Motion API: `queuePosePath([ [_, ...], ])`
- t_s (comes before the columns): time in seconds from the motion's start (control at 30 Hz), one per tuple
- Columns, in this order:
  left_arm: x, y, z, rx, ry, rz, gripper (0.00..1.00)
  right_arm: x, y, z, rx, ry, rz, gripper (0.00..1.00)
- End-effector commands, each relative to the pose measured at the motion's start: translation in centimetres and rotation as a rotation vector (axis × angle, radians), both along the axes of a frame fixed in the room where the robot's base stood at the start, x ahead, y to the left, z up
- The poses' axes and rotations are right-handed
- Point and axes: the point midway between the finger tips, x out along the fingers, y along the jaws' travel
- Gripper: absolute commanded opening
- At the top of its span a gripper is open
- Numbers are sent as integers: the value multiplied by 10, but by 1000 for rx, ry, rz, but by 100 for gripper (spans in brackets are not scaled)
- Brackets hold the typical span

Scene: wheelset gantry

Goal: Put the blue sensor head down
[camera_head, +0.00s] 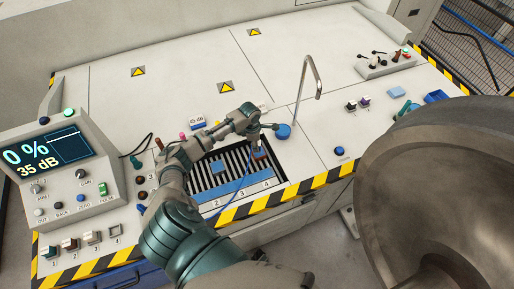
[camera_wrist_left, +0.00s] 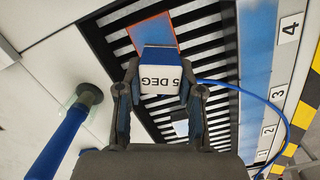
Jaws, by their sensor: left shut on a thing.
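The blue sensor head (camera_wrist_left: 160,57) is in my left gripper (camera_wrist_left: 159,88), between its two fingers. Its white face reads "5 DEG", upside down in the left wrist view. A thin blue cable (camera_wrist_left: 247,92) runs from its side and curves away to the right. In the head view my left gripper (camera_head: 262,133) is over the right part of the black-and-white slatted bay (camera_head: 205,181); the sensor head is mostly hidden there. An orange-edged patch (camera_wrist_left: 151,33) lies just beyond the head on the slats. I cannot tell whether the head touches the surface. My right gripper is not in view.
A blue strip (camera_head: 238,187) and numbered labels line the bay's front edge. A screen console (camera_head: 62,165) stands left. A bent metal pipe (camera_head: 310,75) and a blue knob (camera_head: 283,131) are right of the gripper. A large metal wheel (camera_head: 445,190) fills the right foreground.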

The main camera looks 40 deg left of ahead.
Motion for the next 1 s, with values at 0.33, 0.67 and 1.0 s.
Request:
queuePosePath([
  [0.33,11,3,-26,0,4,1,0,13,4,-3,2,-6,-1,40],
  [0.67,11,2,-37,1,2,0,49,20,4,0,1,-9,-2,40],
  [1.0,11,2,-36,0,1,0,62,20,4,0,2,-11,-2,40],
])
